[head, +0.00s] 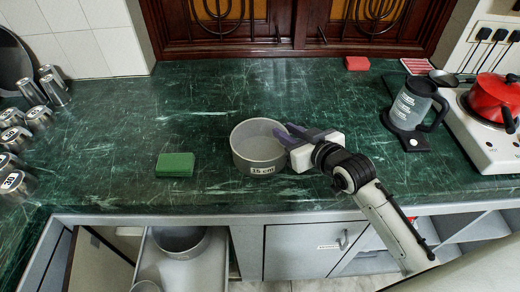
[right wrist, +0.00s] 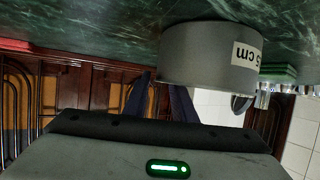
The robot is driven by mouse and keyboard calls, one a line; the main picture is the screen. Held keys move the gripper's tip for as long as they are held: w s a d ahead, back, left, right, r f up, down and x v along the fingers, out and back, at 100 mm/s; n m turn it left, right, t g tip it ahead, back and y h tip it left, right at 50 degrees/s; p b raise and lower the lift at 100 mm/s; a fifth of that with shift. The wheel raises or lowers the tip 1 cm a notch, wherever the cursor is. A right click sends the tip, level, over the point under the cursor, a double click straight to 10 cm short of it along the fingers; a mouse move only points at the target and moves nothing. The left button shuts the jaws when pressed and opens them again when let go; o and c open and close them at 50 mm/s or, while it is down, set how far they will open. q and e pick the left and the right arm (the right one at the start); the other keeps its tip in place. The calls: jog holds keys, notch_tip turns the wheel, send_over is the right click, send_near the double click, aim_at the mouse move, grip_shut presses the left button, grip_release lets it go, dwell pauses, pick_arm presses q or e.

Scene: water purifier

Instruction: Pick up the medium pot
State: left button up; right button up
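A grey round pot (head: 258,152) with a "15 cm" label stands upright on the green counter. My right gripper (head: 292,134) is at the right side of its rim, with its dark purple fingers spread. In the right wrist view, which is upside down, the pot (right wrist: 205,60) hides the tip of one finger, while the other finger shows beside the pot. The fingers appear to straddle the wall near the rim, with a gap between them. Whether they touch it I cannot tell. My left gripper is out of view.
A green sponge (head: 175,164) lies left of the pot. An open drawer (head: 207,272) below holds another pot (head: 180,240). Metal cups (head: 40,117) stand far left. A kettle (head: 412,103) and a red pot (head: 492,97) on a stove are at the right.

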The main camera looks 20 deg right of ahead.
jog(key=shift+w, duration=0.2)
grip_shut()
jog(key=shift+f, duration=0.1)
